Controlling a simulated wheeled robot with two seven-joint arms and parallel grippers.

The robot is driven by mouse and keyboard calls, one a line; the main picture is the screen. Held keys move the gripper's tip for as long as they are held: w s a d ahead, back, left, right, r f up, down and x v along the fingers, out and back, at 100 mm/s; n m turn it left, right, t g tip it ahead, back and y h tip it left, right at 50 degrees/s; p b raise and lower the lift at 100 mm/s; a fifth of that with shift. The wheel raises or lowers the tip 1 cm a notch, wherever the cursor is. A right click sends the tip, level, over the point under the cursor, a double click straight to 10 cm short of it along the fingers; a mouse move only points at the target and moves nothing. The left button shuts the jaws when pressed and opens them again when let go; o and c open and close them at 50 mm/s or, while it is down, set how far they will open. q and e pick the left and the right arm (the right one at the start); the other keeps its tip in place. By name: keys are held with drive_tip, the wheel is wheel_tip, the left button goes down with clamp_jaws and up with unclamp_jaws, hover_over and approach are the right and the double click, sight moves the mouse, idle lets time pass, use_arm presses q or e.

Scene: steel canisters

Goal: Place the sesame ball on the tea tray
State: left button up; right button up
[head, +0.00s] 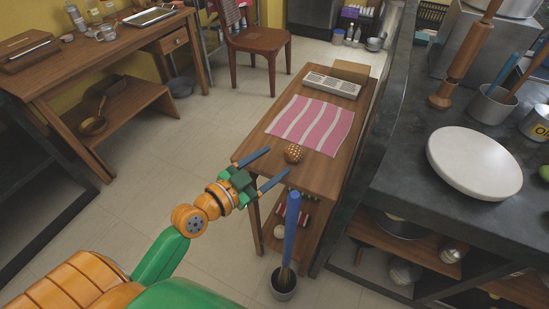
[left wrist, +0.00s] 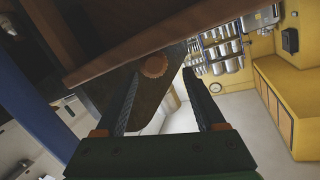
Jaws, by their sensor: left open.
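The sesame ball (head: 293,153), round and brown with pale dots, sits near the front end of the narrow wooden table (head: 262,148). A pale, flat, slatted tray (head: 332,84), which looks like the tea tray, lies at the table's far end. My left gripper (head: 279,161) is open and empty at the table's front end, its fingers pointing toward the ball. In the left wrist view, a round brown thing, likely the ball (left wrist: 154,65), shows between the finger lines, just beyond the tips (left wrist: 160,73). My right gripper is not in view.
A pink-and-white striped cloth (head: 312,124) lies between ball and tray. A brown block (head: 351,71) is behind the tray. A blue-handled tool (head: 291,225) stands in a pot by the table's front. The dark counter (head: 398,175) rises close on the right.

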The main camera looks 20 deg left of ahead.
sight(295, 147)
use_arm(q)
drive_tip(key=shift+d+r+m, duration=0.1)
drive_tip(key=shift+d+m, duration=0.2)
drive_tip(key=shift+d, duration=0.2)
drive_tip(key=p+x, duration=0.1)
drive_tip(key=x, duration=0.6)
drive_tip(key=shift+s+d, duration=0.1)
drive_tip(key=shift+d, duration=0.05)
drive_tip(key=shift+s, duration=0.1)
clamp_jaws()
wheel_tip(295, 147, up, 3)
drive_tip(key=shift+f+p, duration=0.15)
drive_tip(key=shift+p, duration=0.55)
drive_tip(key=s+d+r+p, duration=0.3)
drive_tip(key=s+r+p, duration=0.6)
drive_tip(key=s, duration=0.5)
drive_tip(key=shift+a+f+m+g+h+b, duration=1)
drive_tip(key=shift+a+m+h, duration=0.5)
drive_tip(key=shift+h, duration=0.5)
drive_tip(key=s+a+r+m+g+h, duration=0.1)
drive_tip(key=s+r+m+g+h, duration=0.2)
drive_tip(key=r, duration=0.4)
drive_tip(key=shift+a+m+g+h, duration=0.35)
drive_tip(key=shift+m+g+h, duration=0.05)
drive_tip(key=shift+g, duration=0.1)
